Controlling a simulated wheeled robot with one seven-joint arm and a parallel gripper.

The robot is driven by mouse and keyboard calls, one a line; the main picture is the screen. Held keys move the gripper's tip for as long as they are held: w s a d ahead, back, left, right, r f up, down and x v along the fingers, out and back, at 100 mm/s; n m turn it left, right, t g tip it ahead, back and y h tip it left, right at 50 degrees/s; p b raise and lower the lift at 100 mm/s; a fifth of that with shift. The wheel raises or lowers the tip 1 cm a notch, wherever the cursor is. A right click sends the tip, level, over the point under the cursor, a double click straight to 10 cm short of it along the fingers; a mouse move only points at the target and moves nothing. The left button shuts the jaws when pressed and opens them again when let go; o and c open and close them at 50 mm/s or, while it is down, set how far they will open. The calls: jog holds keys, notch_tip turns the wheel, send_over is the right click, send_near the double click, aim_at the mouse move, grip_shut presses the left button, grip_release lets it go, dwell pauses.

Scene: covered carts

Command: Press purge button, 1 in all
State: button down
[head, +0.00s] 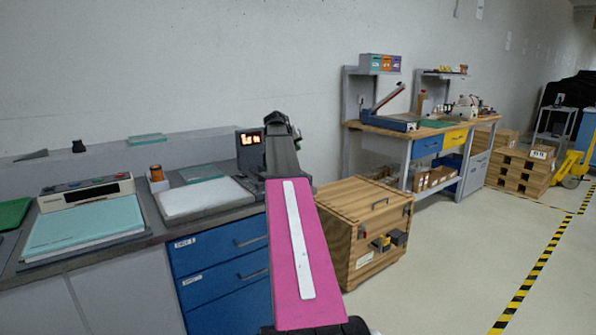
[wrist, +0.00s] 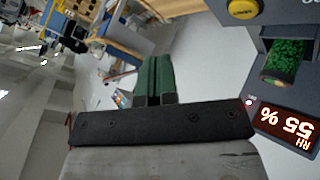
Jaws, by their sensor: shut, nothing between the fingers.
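A grey device (head: 245,162) with a lit orange display stands at the right end of the bench. In the wrist view, its display (wrist: 284,127) reads RH 55 %. A round yellow button (wrist: 243,8) is at the top edge of that view, partly cut off; its lettering is too small to read. My gripper (wrist: 155,82) has green fingers, shut and empty, to the left of the device and apart from the button. In the head view, my gripper (head: 279,122) is just right of the device. The button cannot be made out in the head view.
A window with green granules (wrist: 283,62) sits between button and display. The bench holds a white pad (head: 205,198), an orange-topped jar (head: 156,173) and a teal-topped instrument (head: 85,228). A wooden crate (head: 375,225) stands right of the bench. Open floor lies further right.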

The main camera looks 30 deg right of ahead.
jog(key=shift+w+d, duration=0.1)
jog(key=shift+w, duration=0.15)
jog(key=shift+f, duration=4.4)
jog(key=shift+f, duration=0.1)
jog(key=shift+f, duration=0.3)
jog(key=shift+f, duration=0.45)
jog(key=shift+r, duration=0.85)
